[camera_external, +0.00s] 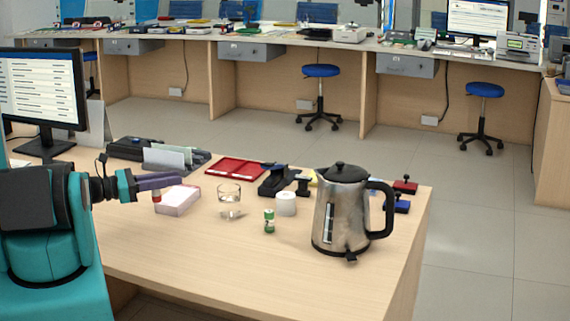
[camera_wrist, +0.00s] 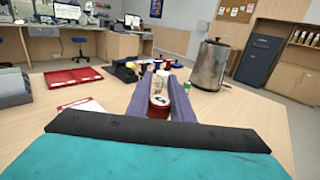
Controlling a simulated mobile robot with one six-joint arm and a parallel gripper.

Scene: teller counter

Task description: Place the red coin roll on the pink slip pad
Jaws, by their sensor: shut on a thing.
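My gripper (camera_external: 158,182), with purple fingers, reaches in from the left and is shut on the red coin roll (camera_external: 157,197). The roll hangs upright below the fingers, with a pale band at its top. It also shows between the fingers in the wrist view (camera_wrist: 158,112). The pink slip pad (camera_external: 181,203) lies on the desk, pale on top with pink sides. In the external view the roll overlaps its left end; I cannot tell whether they touch. In the wrist view the pad (camera_wrist: 88,104) shows left of the fingers, partly hidden by my gripper.
A glass (camera_external: 229,200) stands right of the pad, with a green roll (camera_external: 269,221) and white roll (camera_external: 286,204) beyond. A steel kettle (camera_external: 340,215) stands farther right. A red tray (camera_external: 236,168) lies behind. The desk front is clear.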

